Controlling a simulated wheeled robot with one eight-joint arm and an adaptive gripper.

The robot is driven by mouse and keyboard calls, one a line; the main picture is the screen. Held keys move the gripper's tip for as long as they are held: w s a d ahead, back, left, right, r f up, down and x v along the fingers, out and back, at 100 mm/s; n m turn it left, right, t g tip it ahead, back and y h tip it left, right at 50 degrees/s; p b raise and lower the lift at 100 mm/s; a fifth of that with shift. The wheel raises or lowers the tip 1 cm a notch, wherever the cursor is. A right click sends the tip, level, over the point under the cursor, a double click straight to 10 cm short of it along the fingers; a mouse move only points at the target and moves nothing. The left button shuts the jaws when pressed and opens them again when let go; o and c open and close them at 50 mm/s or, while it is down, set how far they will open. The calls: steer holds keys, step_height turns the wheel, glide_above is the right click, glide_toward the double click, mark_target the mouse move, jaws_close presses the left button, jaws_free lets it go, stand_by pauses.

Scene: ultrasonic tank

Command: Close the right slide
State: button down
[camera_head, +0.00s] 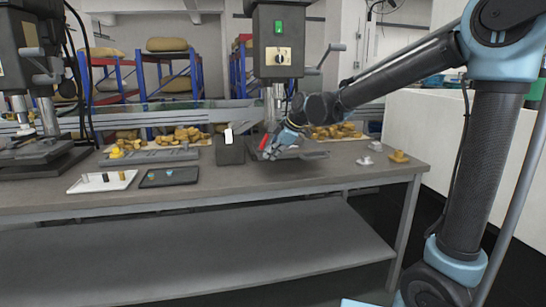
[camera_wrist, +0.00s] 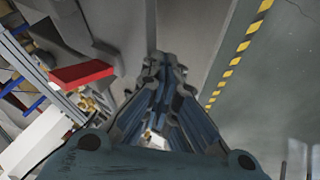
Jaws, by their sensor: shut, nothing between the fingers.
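My gripper (camera_head: 268,152) is in front of the right-hand machine (camera_head: 277,42), above the grey workbench. In the wrist view my gripper (camera_wrist: 165,62) is shut, with its fingers together and nothing between them. A red bar-like part (camera_wrist: 82,75) lies just left of the fingers in the wrist view, apart from them. A red part (camera_head: 291,143) also shows close beside my gripper in the head view. I cannot tell which part is the right slide or how far it stands open. My gripper and wrist hide part of the machine's base.
The workbench (camera_head: 330,187) carries a white tray (camera_head: 102,182), a dark tray (camera_head: 168,177), a dark box (camera_head: 230,151) and several brown pieces. Small metal parts (camera_head: 398,157) sit at its right end. Another machine (camera_head: 30,70) stands at left. The bench's front strip is clear.

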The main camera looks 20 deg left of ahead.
steer(key=w+a, duration=0.5)
steer(key=w, duration=0.4)
steer(key=w+a, duration=0.5)
steer(key=w, duration=0.3)
steer(key=shift+w+a, duration=0.35)
steer(key=shift+a, duration=0.05)
